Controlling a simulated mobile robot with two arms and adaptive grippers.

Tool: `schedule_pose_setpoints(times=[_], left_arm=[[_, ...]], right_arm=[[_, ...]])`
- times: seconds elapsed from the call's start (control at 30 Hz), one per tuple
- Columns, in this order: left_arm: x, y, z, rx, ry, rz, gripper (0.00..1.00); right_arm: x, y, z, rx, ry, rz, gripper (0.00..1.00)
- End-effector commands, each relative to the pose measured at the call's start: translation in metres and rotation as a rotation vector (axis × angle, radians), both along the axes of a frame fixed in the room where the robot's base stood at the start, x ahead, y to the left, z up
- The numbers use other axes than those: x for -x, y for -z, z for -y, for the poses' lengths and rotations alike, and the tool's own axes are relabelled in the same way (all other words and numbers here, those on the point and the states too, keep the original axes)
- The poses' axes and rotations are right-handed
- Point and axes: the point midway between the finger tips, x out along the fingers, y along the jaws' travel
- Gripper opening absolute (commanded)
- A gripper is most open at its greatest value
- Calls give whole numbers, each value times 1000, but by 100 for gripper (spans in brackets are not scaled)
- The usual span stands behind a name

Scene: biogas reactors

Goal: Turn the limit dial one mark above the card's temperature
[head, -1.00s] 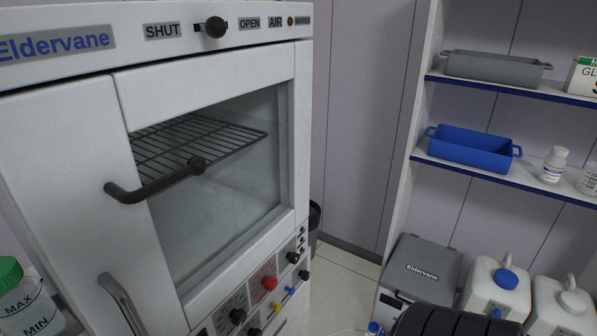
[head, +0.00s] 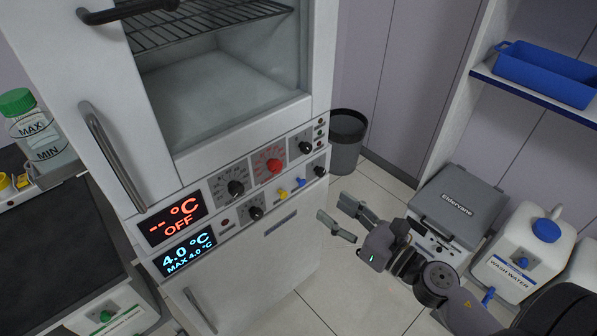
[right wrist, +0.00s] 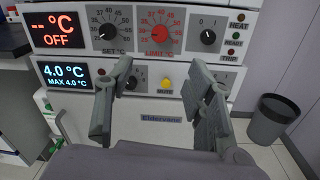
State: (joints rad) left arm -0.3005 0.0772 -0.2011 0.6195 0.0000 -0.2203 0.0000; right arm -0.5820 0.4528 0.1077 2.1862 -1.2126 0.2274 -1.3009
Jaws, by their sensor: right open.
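The red limit dial (head: 274,165) sits on the cabinet's control panel, labelled LIMIT °C in the right wrist view (right wrist: 159,34). Its scale shows numbers there, but the exact pointer setting is too small to read. The black set dial (right wrist: 105,32) is left of it. The upper display (head: 173,219) reads "-- °C OFF"; the lower display (head: 186,251) reads 4.0 °C. My right gripper (head: 334,206) is open and empty, in front of the panel and apart from it. The fingers also show in the right wrist view (right wrist: 160,76), below the limit dial. No card is visible.
A black switch knob (right wrist: 208,37) is right of the limit dial; a yellow knob (right wrist: 165,85) is below it. A dark bin (head: 347,138) stands beside the cabinet. A grey Eldervane box (head: 458,203) and a wash water can (head: 522,250) stand at right.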

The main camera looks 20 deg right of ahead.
Motion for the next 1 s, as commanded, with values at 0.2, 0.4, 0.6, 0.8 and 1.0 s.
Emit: schedule_pose_setpoints(times=[0.2,0.4,0.6,0.8,1.0], left_arm=[[0,-17,-4,-5,1,0,40],[-1,-32,-5,-6,-1,1,40],[-1,-44,-5,-6,-1,1,40],[-1,-53,-4,-5,0,1,40],[-1,-57,-3,-4,-1,2,40]], right_arm=[[-26,-5,-10,-2,0,1,49],[-58,-5,-23,-4,3,0,49],[-91,-4,-37,-6,4,-1,49],[-125,-3,-51,-7,4,-2,49],[-149,-1,-61,-7,4,-3,49]])
